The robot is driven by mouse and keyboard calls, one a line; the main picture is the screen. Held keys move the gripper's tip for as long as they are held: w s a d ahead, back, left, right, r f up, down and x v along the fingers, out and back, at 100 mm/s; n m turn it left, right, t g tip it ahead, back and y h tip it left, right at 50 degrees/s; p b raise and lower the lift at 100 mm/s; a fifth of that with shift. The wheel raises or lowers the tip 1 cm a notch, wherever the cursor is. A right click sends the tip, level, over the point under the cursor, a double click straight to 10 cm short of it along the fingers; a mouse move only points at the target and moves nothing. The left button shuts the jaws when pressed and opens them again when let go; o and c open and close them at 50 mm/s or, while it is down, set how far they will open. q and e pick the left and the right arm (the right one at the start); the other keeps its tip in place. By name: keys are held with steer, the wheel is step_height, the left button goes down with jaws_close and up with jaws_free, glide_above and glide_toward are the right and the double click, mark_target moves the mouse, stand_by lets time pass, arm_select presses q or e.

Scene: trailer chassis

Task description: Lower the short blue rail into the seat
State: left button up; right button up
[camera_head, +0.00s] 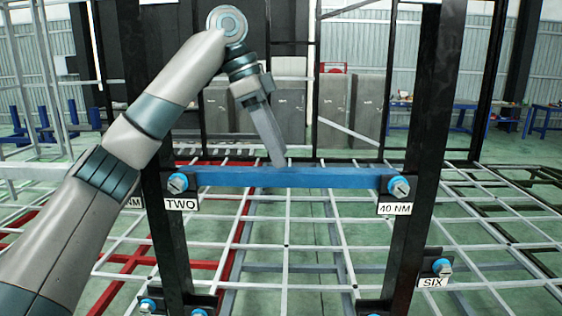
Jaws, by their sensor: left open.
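A short blue rail (290,179) lies level between two dark upright posts. Its left end is at the bracket with the bolt above the "TWO" label (181,204). Its right end is at the bracket with the bolt above the "40 NM" label (395,209). From this view I cannot tell whether the rail is fully down in its seat. My left gripper (279,160) points down, with its fingertips at the top edge of the rail near the middle. It is open, and the gap between its fingers is hard to see. My right gripper is not in view.
The left post (160,235) and right post (414,140) stand close on either side. A lower bracket with a "SIX" label (432,283) sticks out at the right. A pale grid frame (287,245) spreads behind and below. Grey cabinets (350,105) stand at the back.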

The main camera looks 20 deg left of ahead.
arm_select(q)
steer(key=shift+v, duration=1.85)
